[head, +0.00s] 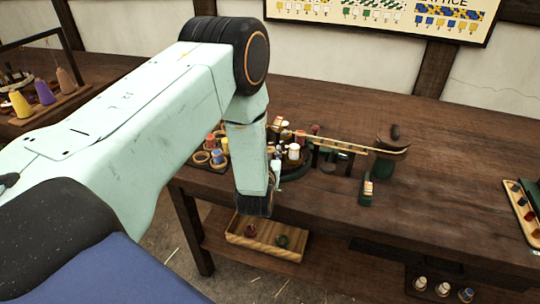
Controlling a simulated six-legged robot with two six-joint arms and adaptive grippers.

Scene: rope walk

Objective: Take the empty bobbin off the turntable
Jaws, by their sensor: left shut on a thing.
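My left arm comes in from the left and bends down, with its left gripper (257,205) low at the table's front edge, over the wooden tray in the picture. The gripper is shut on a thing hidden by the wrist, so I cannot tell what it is. The round dark turntable (296,172) stands just right of and behind my wrist. White and red bobbins (294,152) show on it, and the arm covers its left part. I cannot pick out an empty bobbin. My right gripper is out of view.
A wooden tray (236,238) with a red and a green thing sits below the tabletop. A rack of colored bobbins (218,158) stands left of my wrist. A long wooden arm (340,147) with a dark green stand reaches right. The tabletop (450,190) at right is mostly clear.

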